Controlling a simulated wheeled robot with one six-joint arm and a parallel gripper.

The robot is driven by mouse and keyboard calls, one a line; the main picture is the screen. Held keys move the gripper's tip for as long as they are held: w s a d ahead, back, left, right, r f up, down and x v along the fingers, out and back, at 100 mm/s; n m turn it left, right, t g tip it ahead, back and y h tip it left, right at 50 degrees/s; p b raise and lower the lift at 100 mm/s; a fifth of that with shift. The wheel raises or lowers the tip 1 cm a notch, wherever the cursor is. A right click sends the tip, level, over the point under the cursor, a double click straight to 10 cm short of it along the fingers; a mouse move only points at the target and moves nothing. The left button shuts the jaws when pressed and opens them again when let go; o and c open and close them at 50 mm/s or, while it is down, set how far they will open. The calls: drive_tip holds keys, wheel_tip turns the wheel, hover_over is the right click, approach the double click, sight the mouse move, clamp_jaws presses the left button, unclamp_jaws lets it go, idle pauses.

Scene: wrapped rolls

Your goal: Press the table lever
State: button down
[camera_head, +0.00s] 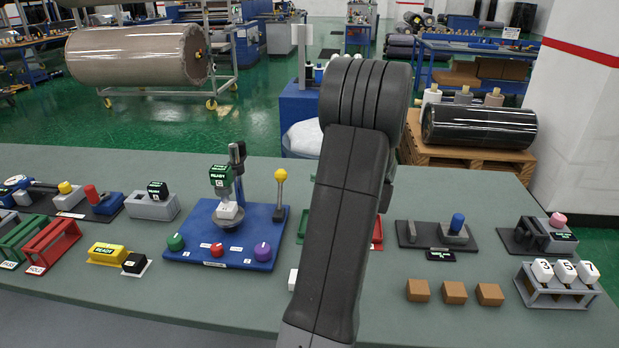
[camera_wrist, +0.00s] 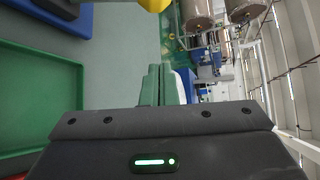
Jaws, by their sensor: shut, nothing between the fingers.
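An upright lever with a yellow ball top (camera_head: 281,175) stands at the back right corner of a blue base plate (camera_head: 200,246) on the table, left of my arm. A yellow rounded thing, likely this ball, shows at the top edge of the wrist view (camera_wrist: 154,4), cut off by the frame. My gripper (camera_wrist: 158,67) is shut and empty, its two fingers together, pointing toward the yellow ball with a visible gap between. In the head view my arm hides the gripper. Other knobbed levers stand on the table: blue (camera_head: 458,222), pink (camera_head: 558,219), red (camera_head: 91,193).
The blue plate carries a press with a green "READY" display (camera_head: 220,175) and several coloured knobs. A green tray (camera_wrist: 45,95) lies beside my gripper, with a red tray edge below it. Brown blocks (camera_head: 454,292) and a numbered rack (camera_head: 556,296) stand at right.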

sight(280, 190)
drive_tip(key=p+x, duration=0.2)
drive_tip(key=x, duration=0.7)
drive_tip(key=s+a, duration=0.1)
drive_tip(key=s+a+r+p, duration=0.1)
drive_tip(key=s, duration=0.1)
drive_tip(key=shift+s+r, duration=0.15)
drive_tip(key=shift+s+b, duration=0.1)
drive_tip(key=shift+b, duration=0.55)
drive_tip(key=shift+b, duration=0.4)
drive_tip(key=shift+s+r+t+b, duration=0.1)
drive_tip(key=shift+s+t+b, duration=0.05)
drive_tip(key=shift+t+b, duration=0.2)
